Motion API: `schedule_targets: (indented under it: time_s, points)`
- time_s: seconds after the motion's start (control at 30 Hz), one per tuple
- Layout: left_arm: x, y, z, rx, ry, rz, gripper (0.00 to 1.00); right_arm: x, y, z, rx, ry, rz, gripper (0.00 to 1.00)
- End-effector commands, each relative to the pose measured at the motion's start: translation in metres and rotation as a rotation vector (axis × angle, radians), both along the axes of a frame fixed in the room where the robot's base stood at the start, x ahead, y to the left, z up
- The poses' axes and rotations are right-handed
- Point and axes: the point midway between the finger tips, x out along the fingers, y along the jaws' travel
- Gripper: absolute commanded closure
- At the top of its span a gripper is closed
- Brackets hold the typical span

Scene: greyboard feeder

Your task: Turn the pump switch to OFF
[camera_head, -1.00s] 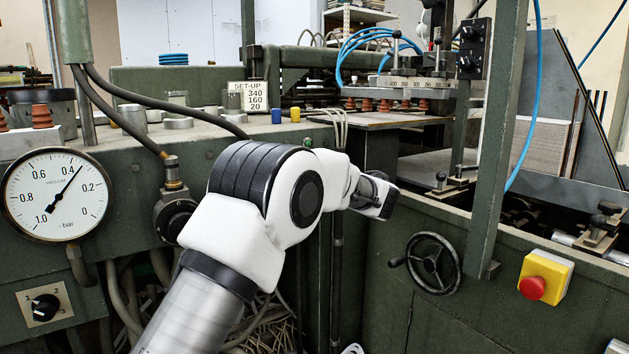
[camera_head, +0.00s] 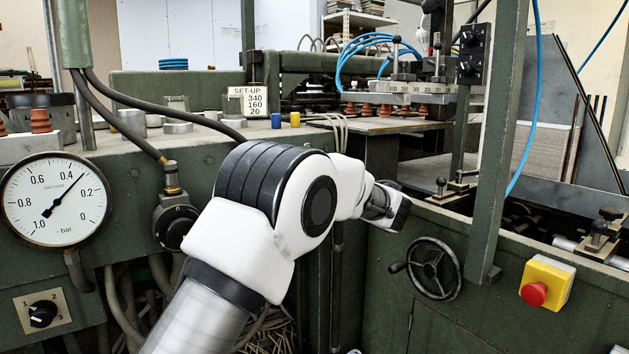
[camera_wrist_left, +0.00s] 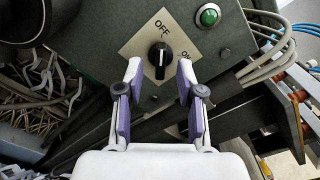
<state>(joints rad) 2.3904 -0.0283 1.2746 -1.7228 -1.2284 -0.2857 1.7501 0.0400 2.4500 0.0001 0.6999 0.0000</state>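The pump switch is a black knob (camera_wrist_left: 160,56) with a white line, on a pale square plate (camera_wrist_left: 134,50) marked OFF and ON, in the left wrist view. The knob's ridge runs up and down in that picture, its upper end towards the OFF label. My left gripper (camera_wrist_left: 159,72) is open, one finger on each side of the knob, with gaps showing; contact is not visible. In the head view my left gripper (camera_head: 388,207) is beyond my white arm, and the switch is not visible there. My right gripper is not in view.
A green button (camera_wrist_left: 208,16) is beside the plate. Grey hoses (camera_wrist_left: 262,65) run to its right. In the head view there are a vacuum gauge (camera_head: 55,200), a numbered selector (camera_head: 42,313), a handwheel (camera_head: 434,268) and a red stop button (camera_head: 534,293).

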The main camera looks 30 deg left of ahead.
Motion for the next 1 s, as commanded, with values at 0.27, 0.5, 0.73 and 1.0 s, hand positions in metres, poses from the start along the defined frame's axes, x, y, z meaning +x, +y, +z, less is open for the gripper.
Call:
schedule_targets:
  time_s: [0.27, 0.5, 0.73, 1.0]
  points:
    - [-0.026, -0.065, 0.001, 0.003, -0.001, -0.003, 0.62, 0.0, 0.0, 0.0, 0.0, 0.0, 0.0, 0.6]
    - [-0.034, -0.083, 0.0, -0.002, 0.0, 0.0, 0.62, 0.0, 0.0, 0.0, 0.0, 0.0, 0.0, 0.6]
    - [-0.034, -0.083, 0.0, -0.002, 0.0, 0.0, 0.62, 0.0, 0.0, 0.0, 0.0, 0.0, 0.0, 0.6]
    - [-0.031, -0.083, -0.014, -0.002, 0.021, 0.0, 0.62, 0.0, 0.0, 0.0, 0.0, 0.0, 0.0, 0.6]
